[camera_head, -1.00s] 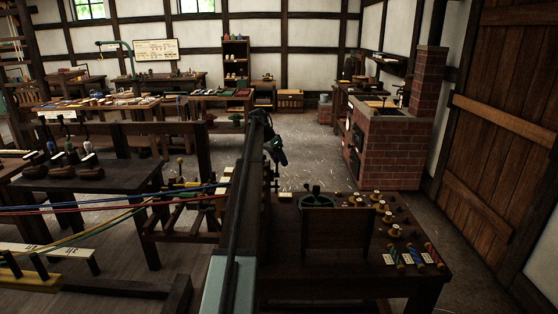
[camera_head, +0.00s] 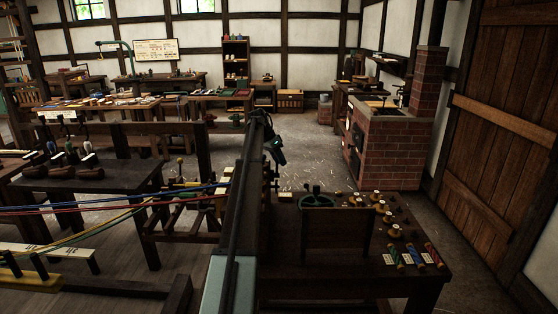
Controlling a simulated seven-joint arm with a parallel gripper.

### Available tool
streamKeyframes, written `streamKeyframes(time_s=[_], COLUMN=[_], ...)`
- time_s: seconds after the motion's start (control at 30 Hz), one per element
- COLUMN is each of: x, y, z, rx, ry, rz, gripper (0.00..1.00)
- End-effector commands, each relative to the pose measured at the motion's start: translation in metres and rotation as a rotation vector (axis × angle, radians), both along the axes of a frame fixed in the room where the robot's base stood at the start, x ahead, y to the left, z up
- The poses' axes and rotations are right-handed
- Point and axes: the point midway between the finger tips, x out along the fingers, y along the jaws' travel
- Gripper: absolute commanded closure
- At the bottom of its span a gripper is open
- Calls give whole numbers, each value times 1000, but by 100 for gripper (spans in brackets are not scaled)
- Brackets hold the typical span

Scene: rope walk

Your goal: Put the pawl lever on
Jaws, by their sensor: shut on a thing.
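My gripper (camera_head: 277,155) is a small dark shape just right of my arm, above the back left corner of the dark bench. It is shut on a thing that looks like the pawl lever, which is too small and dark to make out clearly. A thin dark upright part (camera_head: 276,183) shows just below the gripper, next to the dark post. I cannot tell whether it is part of the lever or its mount. My arm hides what is directly left of it.
The dark bench (camera_head: 410,285) carries a green wheel-like fitting (camera_head: 316,201), an upright dark board (camera_head: 337,234), several spools and coloured rope samples (camera_head: 432,256). Coloured ropes (camera_head: 100,208) stretch across the left. A brick stove (camera_head: 390,150) stands behind. Floor between stove and bench is clear.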

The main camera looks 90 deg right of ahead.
Motion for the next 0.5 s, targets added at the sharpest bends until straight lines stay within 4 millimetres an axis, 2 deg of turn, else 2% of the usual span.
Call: streamKeyframes(time_s=[0.27, 0.5], x=[0, 0], y=[12, 26], z=[3, 7], rx=[-112, -300], ry=[-1, -1], rz=[0, 0], gripper=[100, 100])
